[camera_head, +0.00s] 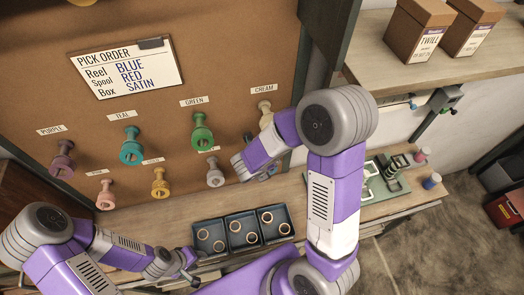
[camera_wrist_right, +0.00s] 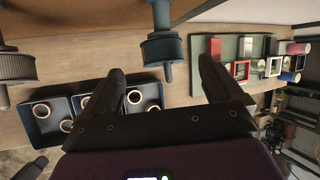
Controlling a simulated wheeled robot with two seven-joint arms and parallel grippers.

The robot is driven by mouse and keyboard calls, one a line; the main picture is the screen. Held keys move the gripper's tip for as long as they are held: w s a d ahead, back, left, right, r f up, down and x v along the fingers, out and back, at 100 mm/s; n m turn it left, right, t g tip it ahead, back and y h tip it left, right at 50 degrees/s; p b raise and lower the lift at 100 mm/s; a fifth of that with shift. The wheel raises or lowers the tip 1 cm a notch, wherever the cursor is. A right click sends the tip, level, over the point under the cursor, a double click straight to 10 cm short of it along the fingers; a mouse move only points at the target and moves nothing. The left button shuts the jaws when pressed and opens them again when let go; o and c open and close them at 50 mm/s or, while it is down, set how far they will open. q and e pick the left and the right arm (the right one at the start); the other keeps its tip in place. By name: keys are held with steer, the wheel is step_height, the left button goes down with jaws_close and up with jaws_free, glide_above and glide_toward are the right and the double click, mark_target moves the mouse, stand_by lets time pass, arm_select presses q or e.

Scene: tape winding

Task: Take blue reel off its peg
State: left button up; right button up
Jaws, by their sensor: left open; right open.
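The blue reel (camera_wrist_right: 164,48) hangs on its peg on the board, with its narrow end toward the camera in the right wrist view. In the head view it is mostly hidden by my right arm. My right gripper (camera_wrist_right: 161,66) is open, and its two dark fingers point at the reel from either side, with visible gaps and no contact that I can see. In the head view my right gripper (camera_head: 245,166) is near the board's lower right. My left gripper (camera_head: 187,264) is open and empty, low in front of the bench.
A grey reel (camera_wrist_right: 15,66) hangs left of the blue one. Dark trays (camera_head: 242,230) with tan rings stand on the bench below. A green board (camera_head: 388,186) with frames lies to the right. A pick order card (camera_head: 126,68) names reel blue, spool red, box satin.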

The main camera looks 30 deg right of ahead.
steer(key=x, duration=0.4)
steer(key=s+b+x, duration=0.1)
steer(key=x, duration=0.1)
steer(key=shift+d+f, duration=0.3)
steer(key=shift+f, duration=0.15)
steer(key=shift+c, duration=0.4)
steer(key=c, duration=0.9)
